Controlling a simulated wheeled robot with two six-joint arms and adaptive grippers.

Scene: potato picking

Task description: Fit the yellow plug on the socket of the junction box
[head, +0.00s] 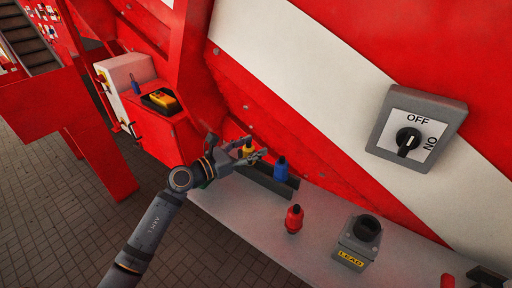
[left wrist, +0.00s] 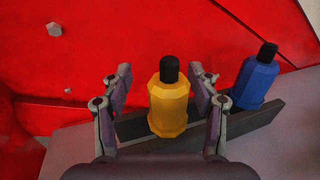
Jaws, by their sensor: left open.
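The yellow plug (left wrist: 169,104) stands upright with its black tip up, in a dark rack (left wrist: 238,122) on the grey shelf. In the left wrist view it is between the two open fingers of my left gripper (left wrist: 162,95), with a gap on each side. In the head view my left gripper (head: 254,156) partly hides the yellow plug (head: 247,147). The junction box (head: 357,244) is grey, with a dark round socket (head: 367,228) on top and a yellow "LEAD" label, on the shelf at lower right. My right gripper does not show.
A blue plug (head: 281,169) stands in the rack just right of the yellow one. A red plug (head: 294,219) stands on the grey shelf (head: 249,220) between rack and junction box. A red wall with an OFF/ON switch (head: 411,137) rises behind.

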